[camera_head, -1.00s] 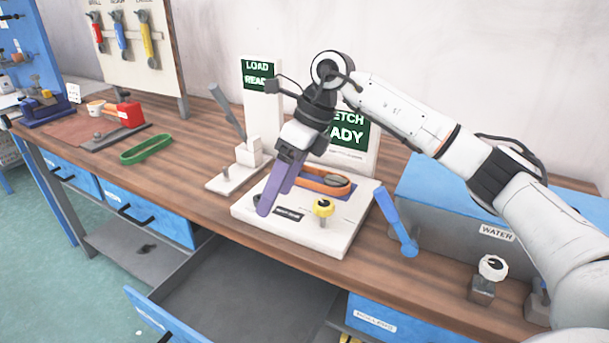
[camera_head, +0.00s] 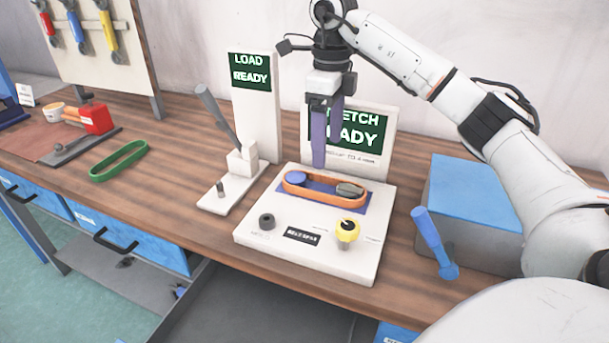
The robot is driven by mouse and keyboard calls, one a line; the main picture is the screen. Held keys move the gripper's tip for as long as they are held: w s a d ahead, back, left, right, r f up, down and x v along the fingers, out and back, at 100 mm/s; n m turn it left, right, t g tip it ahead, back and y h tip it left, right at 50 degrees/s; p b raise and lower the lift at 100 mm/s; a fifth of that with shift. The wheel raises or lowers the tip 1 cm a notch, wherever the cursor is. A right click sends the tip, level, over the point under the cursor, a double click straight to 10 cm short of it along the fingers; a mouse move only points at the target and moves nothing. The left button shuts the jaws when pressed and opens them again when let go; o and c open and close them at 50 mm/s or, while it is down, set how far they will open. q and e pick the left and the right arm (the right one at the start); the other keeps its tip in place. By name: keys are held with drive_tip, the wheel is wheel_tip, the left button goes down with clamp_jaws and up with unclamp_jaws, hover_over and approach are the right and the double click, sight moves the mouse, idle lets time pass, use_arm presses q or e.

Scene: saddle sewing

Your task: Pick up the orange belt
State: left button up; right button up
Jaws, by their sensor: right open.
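The orange belt (camera_head: 314,197) lies as a long loop on the white stretch fixture (camera_head: 268,249). It sits over a dark blue patch, around a round blue-grey piece (camera_head: 295,178) at its left end and a grey piece (camera_head: 349,190) at its right end. My right gripper (camera_head: 327,152) points down with its two purple fingers apart. It is open and empty, above and just behind the belt, in front of the lower part of the stretch sign. My left gripper does not show.
A green belt (camera_head: 118,161) lies on the wooden bench to the left. A load stand with a lever (camera_head: 217,116) stands left of the fixture. A blue-handled tool (camera_head: 433,240) and a blue-topped box (camera_head: 478,200) are at right.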

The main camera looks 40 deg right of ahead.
sight(324, 178)
wheel_tip(324, 178, down, 4)
drive_tip(key=shift+f+b, duration=0.2)
drive_tip(key=shift+b, duration=0.35)
drive_tip(key=f, duration=0.5)
drive_tip(key=shift+w+d+f, duration=0.1)
drive_tip(key=shift+w+f, duration=0.25)
drive_tip(key=shift+w, duration=0.05)
drive_tip(key=c, duration=1.1)
